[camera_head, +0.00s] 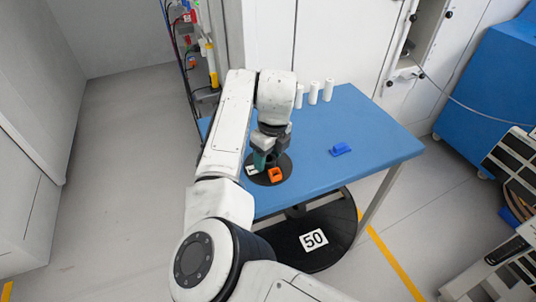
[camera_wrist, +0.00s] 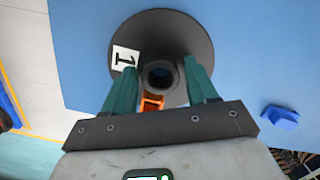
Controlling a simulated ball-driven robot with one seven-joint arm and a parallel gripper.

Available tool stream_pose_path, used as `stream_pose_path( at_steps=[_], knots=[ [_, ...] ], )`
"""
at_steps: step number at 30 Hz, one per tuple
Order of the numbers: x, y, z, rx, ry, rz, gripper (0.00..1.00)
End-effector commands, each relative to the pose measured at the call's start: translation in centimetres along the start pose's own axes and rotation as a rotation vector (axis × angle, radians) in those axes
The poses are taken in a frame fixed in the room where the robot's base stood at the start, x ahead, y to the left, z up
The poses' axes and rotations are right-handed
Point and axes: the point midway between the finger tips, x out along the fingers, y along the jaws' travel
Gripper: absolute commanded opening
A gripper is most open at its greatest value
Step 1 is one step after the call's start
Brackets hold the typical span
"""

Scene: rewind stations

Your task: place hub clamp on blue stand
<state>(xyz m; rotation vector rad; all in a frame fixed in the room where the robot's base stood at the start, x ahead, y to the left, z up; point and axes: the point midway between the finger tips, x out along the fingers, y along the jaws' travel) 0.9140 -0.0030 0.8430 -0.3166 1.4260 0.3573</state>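A small orange piece, which I take as the hub clamp (camera_head: 275,175), is at a black round disc (camera_head: 283,163) on the blue table. It also shows in the wrist view (camera_wrist: 152,102), beside the hollow central hub (camera_wrist: 161,74) and partly hidden by my gripper. My gripper (camera_head: 262,164) is low over the disc. In the wrist view its two teal fingers (camera_wrist: 160,68) are open and apart, with the hub showing between them. A small blue block, likely the blue stand (camera_head: 340,149), sits on the table right of the disc; it also shows in the wrist view (camera_wrist: 280,117).
The blue table (camera_head: 375,130) is clear between the disc and the blue block. Several white cylinders (camera_head: 313,92) stand at its back edge. A black round base marked 50 (camera_head: 340,240) is below the front edge. Cables and hoses hang at the back left.

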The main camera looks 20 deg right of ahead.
Motion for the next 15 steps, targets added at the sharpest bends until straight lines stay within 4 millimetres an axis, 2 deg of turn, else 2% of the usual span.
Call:
stream_pose_path(
  at_steps=[1,3,11,15],
  knots=[
    [0.0,0.0,0.0,0.0,0.0,0.0,0.63],
    [0.0,0.0,0.0,0.0,0.0,0.0,0.69],
    [-0.2,0.0,0.0,0.0,-0.001,0.0,0.69],
    [-1.3,0.0,0.1,0.001,-0.002,0.0,0.69]
  ],
)
